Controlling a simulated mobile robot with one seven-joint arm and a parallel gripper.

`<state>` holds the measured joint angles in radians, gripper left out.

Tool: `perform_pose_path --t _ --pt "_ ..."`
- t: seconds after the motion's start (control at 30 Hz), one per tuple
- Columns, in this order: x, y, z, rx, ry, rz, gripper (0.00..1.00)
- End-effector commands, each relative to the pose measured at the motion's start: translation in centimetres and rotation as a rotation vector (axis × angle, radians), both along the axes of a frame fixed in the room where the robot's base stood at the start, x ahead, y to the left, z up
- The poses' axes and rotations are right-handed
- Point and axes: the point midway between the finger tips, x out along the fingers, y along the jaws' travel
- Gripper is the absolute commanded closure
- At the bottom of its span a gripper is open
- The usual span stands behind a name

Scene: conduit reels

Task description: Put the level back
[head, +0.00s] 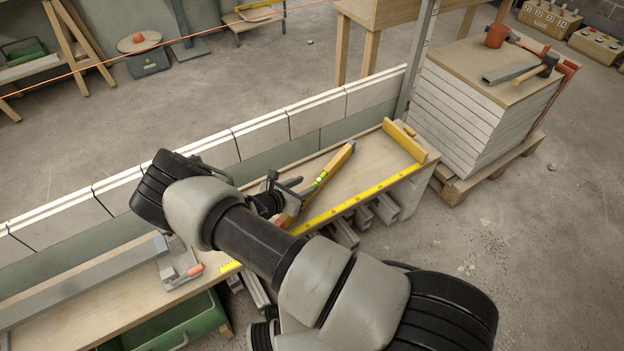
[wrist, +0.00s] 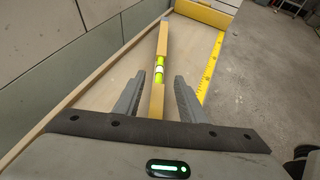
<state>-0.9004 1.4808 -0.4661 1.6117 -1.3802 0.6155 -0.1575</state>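The level (head: 328,172) is a long, narrow yellow bar with bright green vials. It lies along the wooden bench top (head: 365,170), slanting away from me; I cannot tell whether it rests flat. In the wrist view the level (wrist: 162,45) runs between the two grey fingers of my gripper (wrist: 170,80). The fingers stand apart on either side, with a visible gap at the right one. The left fingertip is close to the bar; contact cannot be told.
A yellow block (head: 405,141) stands at the bench's far end. A yellow measuring strip (head: 360,195) runs along the front edge. A block wall (head: 305,115) borders the back. A metal channel (head: 85,282) lies at left. A stacked pallet (head: 480,115) with tools stands right.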

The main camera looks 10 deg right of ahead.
Motion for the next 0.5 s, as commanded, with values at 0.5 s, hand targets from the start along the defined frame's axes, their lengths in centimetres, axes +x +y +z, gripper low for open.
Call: perform_pose_path --t 0.5 --pt "-3.3 2.9 5.6 0.077 -0.04 -0.105 0.63"
